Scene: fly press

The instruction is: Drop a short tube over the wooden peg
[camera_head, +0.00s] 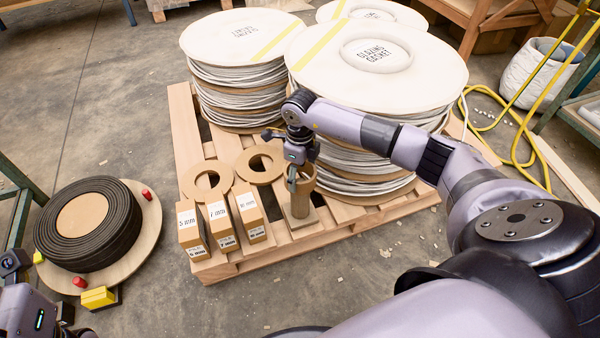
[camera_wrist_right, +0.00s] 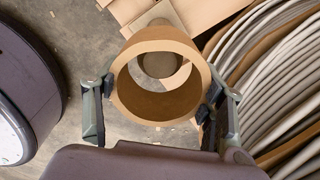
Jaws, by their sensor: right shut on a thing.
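My right gripper (camera_head: 296,178) is shut on a short tan cardboard tube (camera_head: 306,181), with one finger on each side of its wall. The tube also shows end-on in the right wrist view (camera_wrist_right: 160,43), between the fingertips (camera_wrist_right: 160,90). The wooden peg (camera_head: 300,204) stands upright on a square base (camera_head: 301,222) at the pallet's front. Through the bore, the peg's rounded top (camera_wrist_right: 160,64) shows off-centre, toward the upper wall. Whether the tube's lower end is around or just above the peg, I cannot tell. Part of my left arm shows at lower left; its jaws are unclear.
Three labelled cardboard boxes (camera_head: 219,222) stand left of the peg, with two flat rings (camera_head: 208,181) behind them. Large wrapped coils (camera_head: 372,55) stack behind on the wooden pallet (camera_head: 228,268). A black coil (camera_head: 88,240) lies on a round board at left. Yellow hose lies right.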

